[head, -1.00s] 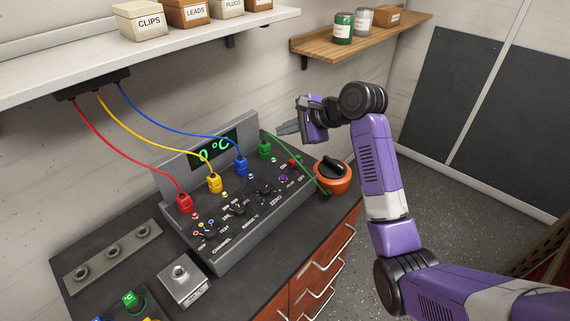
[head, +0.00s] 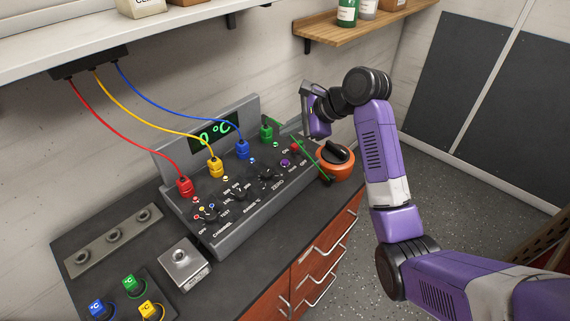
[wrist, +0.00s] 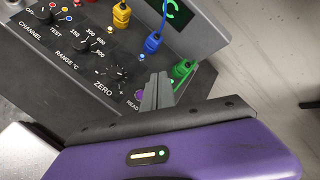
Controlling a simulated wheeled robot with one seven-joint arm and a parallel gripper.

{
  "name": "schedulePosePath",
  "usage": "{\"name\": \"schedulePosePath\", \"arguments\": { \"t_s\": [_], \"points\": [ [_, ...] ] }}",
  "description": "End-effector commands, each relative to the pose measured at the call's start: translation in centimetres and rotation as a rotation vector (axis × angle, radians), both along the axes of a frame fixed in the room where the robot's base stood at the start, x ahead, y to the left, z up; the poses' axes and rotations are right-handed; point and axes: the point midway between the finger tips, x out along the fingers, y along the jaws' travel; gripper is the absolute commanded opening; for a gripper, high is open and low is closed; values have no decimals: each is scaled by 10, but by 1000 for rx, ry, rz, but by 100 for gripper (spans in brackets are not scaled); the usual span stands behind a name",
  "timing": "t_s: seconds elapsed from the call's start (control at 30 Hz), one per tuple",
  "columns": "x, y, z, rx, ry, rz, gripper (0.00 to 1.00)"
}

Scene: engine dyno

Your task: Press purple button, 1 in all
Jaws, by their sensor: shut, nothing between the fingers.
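The purple button (head: 285,163) sits on the right part of the sloped grey control panel (head: 228,232), right of the ZERO knob (head: 267,174). In the wrist view the purple button (wrist: 140,95) shows beside the READ label, partly covered by my fingertips. My gripper (head: 287,127) is shut and empty, above the panel's right end near the green plug (head: 267,130). In the wrist view my gripper (wrist: 157,90) overlaps the button's right edge. I cannot tell whether it touches the button.
A green cable (head: 309,158) runs from the green plug across the panel's right end. Red (head: 185,187), yellow (head: 215,167) and blue (head: 242,149) plugs line the panel's back. A shelf (head: 150,40) hangs above.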

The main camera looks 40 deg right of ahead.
Motion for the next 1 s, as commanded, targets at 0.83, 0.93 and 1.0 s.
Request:
{"name": "schedulePosePath", "arguments": {
  "t_s": [0.83,0.93,1.0],
  "points": [
    [0,0,-76,1,0,-1,0],
    [0,0,-77,0,-1,-1,0],
    [0,0,-77,0,-1,-1,0]
  ]
}}
